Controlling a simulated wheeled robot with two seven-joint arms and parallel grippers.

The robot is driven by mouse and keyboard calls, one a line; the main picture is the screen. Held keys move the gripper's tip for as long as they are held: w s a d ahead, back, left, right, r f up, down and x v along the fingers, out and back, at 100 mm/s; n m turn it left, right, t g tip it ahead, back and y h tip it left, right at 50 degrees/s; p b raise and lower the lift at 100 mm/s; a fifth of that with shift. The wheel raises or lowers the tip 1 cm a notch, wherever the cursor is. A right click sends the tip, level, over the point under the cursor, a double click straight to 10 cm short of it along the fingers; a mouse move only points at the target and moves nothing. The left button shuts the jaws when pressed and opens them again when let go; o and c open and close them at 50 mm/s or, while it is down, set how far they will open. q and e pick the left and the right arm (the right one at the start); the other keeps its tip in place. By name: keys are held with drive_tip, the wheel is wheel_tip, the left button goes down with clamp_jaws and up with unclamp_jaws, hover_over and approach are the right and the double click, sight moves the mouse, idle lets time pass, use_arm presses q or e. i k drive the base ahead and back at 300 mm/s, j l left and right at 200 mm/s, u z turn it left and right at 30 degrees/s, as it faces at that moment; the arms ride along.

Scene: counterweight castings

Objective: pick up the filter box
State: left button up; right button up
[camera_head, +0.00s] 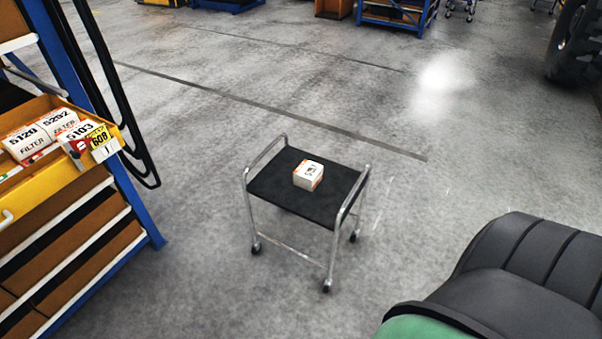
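A small white filter box (308,174) with orange-red edges and dark print lies on the black top of a small wheeled cart (272,183). The cart has chrome tube rails and casters and stands on the floor in the middle of the head view. More white filter boxes (38,135), marked 5129, 5292 and 5103, lie in a yellow drawer (52,193) of the shelf at the left. Neither of my grippers is in view.
A blue-framed shelf (148,215) stands at the left with black hoses hanging beside it. A black seat-like object with a green part (520,280) fills the lower right. A large tyre (576,45) is at the upper right. The floor around the cart is clear.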

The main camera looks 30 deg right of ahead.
sight(307, 174)
drive_tip(key=i+j+z, duration=0.3)
drive_tip(key=i+j, duration=0.4)
drive_tip(key=i, duration=0.15)
